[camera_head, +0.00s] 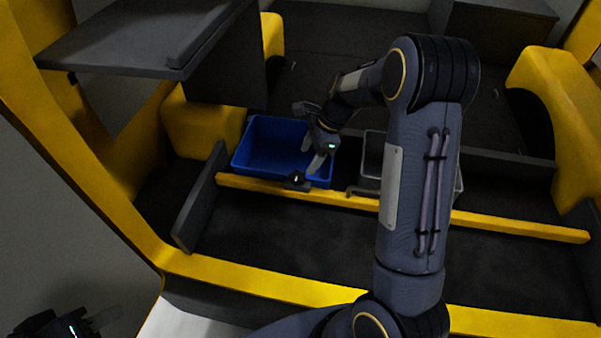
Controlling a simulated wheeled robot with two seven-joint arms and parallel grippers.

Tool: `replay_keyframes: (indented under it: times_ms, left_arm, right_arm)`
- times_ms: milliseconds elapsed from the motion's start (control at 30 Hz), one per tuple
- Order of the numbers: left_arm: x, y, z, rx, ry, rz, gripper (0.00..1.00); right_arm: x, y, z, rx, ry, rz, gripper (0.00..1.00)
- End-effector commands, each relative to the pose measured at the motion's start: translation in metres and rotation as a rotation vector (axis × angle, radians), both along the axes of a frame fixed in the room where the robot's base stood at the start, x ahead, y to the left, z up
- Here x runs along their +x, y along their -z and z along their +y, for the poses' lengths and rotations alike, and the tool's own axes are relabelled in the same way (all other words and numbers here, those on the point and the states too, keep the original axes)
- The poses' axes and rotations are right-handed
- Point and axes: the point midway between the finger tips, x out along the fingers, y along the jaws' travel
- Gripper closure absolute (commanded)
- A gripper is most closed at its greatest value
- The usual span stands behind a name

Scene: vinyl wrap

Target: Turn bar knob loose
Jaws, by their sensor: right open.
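A yellow bar (350,200) runs across the front of the bins inside the yellow-framed vehicle bay. A small dark knob (298,181) with a light mark sits on the bar, in front of the blue bin. My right gripper (312,155) is open, just above and slightly right of the knob, pointing down over the blue bin's right part. It looks apart from the knob, with nothing seen between its fingers. My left gripper (104,318) is at the bottom left corner, far from the bar and partly cut off; its jaw opening cannot be made out.
A blue bin (258,160) stands behind the bar, and a grey bin (372,150) to its right is partly hidden by my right arm. A dark shelf panel (140,40) overhangs at the upper left. Dark floor (290,235) lies open between the bar and the yellow front sill (260,283).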

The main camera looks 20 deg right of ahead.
Motion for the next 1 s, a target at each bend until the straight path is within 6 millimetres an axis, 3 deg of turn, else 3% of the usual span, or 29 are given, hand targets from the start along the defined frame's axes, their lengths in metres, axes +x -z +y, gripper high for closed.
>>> replay_keyframes:
  times_ms: [400,800,1000]
  left_arm:
    - [0.0,0.006,0.0,0.0,0.0,0.0,0.64]
    - [0.0,0.006,0.0,0.0,0.0,0.0,0.64]
    - [0.0,0.006,0.0,0.0,0.0,0.0,0.64]
  right_arm:
    - [0.005,0.058,0.023,0.002,-0.002,0.002,0.35]
    - [0.006,0.065,0.026,0.001,-0.002,0.0,0.35]
    - [0.006,0.065,0.026,0.001,-0.002,0.0,0.61]
